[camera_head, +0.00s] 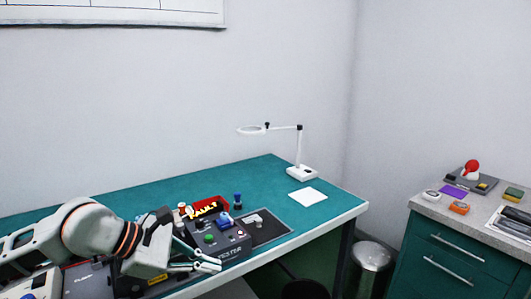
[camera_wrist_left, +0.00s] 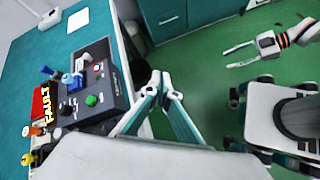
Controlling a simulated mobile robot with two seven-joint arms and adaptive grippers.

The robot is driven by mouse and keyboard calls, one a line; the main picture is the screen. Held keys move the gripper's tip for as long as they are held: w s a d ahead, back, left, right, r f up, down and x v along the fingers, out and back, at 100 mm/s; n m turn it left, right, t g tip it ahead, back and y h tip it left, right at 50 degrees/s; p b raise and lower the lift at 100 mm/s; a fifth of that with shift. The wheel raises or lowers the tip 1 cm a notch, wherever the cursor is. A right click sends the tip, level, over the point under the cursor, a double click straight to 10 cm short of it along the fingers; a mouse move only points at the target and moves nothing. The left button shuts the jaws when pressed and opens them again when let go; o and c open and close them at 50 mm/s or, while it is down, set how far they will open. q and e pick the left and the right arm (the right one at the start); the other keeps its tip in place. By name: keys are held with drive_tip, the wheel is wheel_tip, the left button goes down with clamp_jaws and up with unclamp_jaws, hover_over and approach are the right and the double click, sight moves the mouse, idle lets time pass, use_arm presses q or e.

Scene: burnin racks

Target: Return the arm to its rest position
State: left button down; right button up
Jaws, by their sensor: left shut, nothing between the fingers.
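My left arm (camera_head: 95,235) comes in from the left over the front of the teal bench in the head view. My left gripper (camera_head: 217,266) is shut and empty, low in front of a dark tester box (camera_head: 232,247). In the left wrist view the fingertips of my left gripper (camera_wrist_left: 163,84) are together beside that box, over the bench's front edge. My right gripper (camera_wrist_left: 228,58) shows at the upper right of the left wrist view, with its fingers apart and nothing between them, above the green floor.
A metal bin (camera_head: 371,256) stands between the bench and a green drawer cabinet (camera_head: 450,255). The bench's back middle is clear.

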use_arm(q)
drive_tip(key=s+d+r+n+g+h, duration=0.1)
drive_tip(key=s+d+n+h, duration=0.25)
drive_tip(key=d+n, duration=0.2)
drive_tip(key=s+d+r+n+h, duration=0.1)
drive_tip(key=s+d+n+h, duration=0.25)
drive_tip(key=d+h, duration=0.2)
drive_tip(key=w+a+f+n+t+y, duration=0.1)
drive_tip(key=a+f+n+t+y, duration=0.25)
drive_tip(key=f+n, duration=0.45)
drive_tip(key=w+a+f+n+t+y, duration=0.1)
drive_tip(key=a+f+n+t+y, duration=0.3)
drive_tip(key=n, duration=0.8)
drive_tip(key=w+a+f+n+t+y, duration=0.2)
drive_tip(key=a+f+n+t+y, duration=0.25)
drive_tip(key=n, duration=0.55)
drive_tip(key=s+a+f+n+g+y, duration=0.1)
drive_tip(key=s+f+n, duration=0.4)
drive_tip(key=f, duration=0.6)
drive_tip(key=s+a+f+n+g+y, duration=0.2)
drive_tip(key=s+a+f+n, duration=0.4)
drive_tip(key=s+f, duration=0.4)
drive_tip(key=shift+s+f+g+y, duration=0.2)
drive_tip(key=shift+f+g+y, duration=0.1)
drive_tip(key=shift+f+g, duration=0.6)
